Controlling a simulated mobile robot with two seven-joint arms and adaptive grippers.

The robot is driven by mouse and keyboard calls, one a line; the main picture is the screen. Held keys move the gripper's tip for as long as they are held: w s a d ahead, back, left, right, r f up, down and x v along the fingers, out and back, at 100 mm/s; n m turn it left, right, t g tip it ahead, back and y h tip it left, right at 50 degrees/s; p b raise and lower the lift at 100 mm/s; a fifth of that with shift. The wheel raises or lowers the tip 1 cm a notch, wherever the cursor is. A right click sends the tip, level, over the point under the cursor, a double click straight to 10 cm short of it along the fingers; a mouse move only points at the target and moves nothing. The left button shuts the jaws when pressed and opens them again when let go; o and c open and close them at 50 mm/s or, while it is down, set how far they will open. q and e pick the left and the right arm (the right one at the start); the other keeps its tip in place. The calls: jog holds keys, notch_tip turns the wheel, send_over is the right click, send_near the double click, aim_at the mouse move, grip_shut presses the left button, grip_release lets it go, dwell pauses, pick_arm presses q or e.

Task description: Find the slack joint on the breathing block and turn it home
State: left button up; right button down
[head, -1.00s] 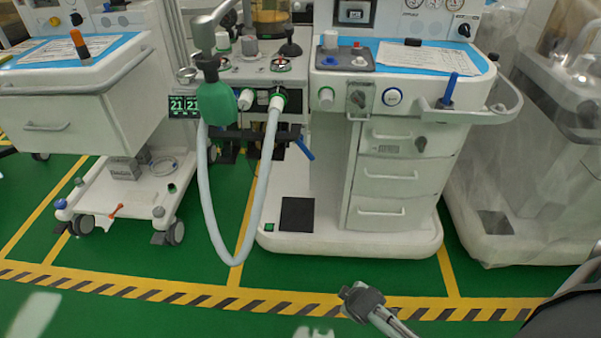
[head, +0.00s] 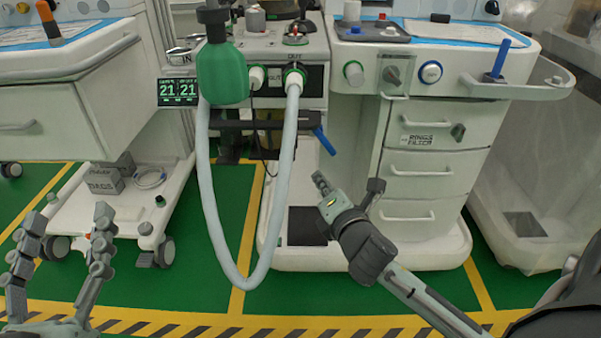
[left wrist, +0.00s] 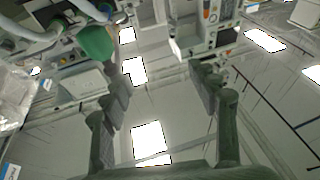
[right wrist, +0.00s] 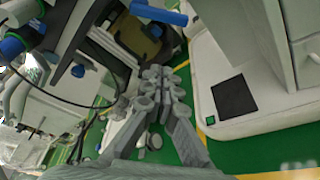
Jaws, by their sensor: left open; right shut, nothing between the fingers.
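The breathing block (head: 262,45) is on the front of the middle cart in the head view. A corrugated white hose (head: 206,190) hangs from it in a long loop, with one end at a port marked OUT (head: 293,74) and another near the green bag (head: 222,75). A second white fitting (head: 256,77) sits between them. I cannot tell which joint is slack. My left gripper (head: 62,262) is open and empty at lower left, pointing up. My right gripper (head: 322,184) is shut and empty, below the blue lever (head: 324,141) and in front of the cart.
A digital display (head: 178,92) reads 21 and 21. A drawer unit (head: 435,170) stands right of the block, with a blue-handled side rail (head: 497,60). A left cart (head: 70,85) and a plastic-draped machine (head: 550,150) flank it. Green floor in front is clear.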

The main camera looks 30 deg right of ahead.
aim_at(325, 140)
pick_arm(q)
jog(key=r+t, duration=0.1)
jog(key=s+r+t+b, duration=0.1)
jog(key=shift+a+r, duration=0.15)
jog(key=shift+r, duration=0.25)
pick_arm(e)
jog(key=w+d, duration=0.5)
jog(key=w, duration=0.1)
jog(key=shift+w+d+r, duration=0.15)
jog(key=shift+w+r, duration=0.1)
jog(key=shift+w, duration=0.15)
